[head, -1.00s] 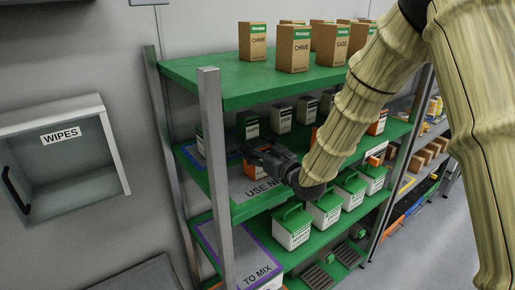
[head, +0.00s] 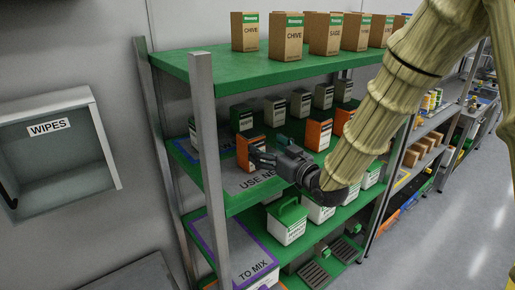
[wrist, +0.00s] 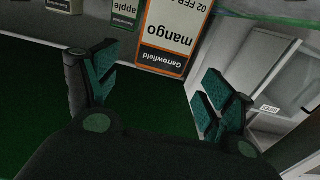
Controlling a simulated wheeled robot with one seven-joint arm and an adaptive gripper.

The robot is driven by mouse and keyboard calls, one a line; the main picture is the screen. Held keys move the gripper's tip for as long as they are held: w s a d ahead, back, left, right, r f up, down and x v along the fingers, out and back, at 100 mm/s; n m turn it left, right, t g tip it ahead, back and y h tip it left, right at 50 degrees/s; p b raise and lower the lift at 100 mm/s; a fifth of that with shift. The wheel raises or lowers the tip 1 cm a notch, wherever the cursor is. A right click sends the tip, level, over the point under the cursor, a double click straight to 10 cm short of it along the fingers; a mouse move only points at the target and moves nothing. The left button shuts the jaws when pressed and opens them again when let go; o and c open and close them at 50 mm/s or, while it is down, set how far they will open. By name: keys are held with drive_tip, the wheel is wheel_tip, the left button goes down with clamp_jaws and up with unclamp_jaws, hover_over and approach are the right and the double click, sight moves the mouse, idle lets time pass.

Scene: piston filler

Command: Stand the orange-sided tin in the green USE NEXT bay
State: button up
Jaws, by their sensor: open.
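An orange-sided tin (head: 246,150) stands upright on the middle green shelf, at the back of the grey panel marked USE NEXT (head: 234,185). My gripper (head: 262,158) is open, just in front of the tin and to its right, hiding part of it and of the lettering. In the wrist view a tin with orange edges and a "mango" label (wrist: 173,38) appears upside down, beyond my open, empty fingers (wrist: 152,88). Dark green shelf shows between the fingers and the tin. I cannot tell exactly how much of the tin's base is over the panel.
More orange tins (head: 318,135) and several grey-green tins (head: 275,108) stand along the same shelf. A steel post (head: 208,150) rises at the front left. Cartons (head: 286,38) stand above; white tubs (head: 287,222) and a TO MIX panel (head: 225,240) are below.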

drive_tip(key=shift+b+v, duration=0.55)
drive_tip(key=shift+v, duration=1.55)
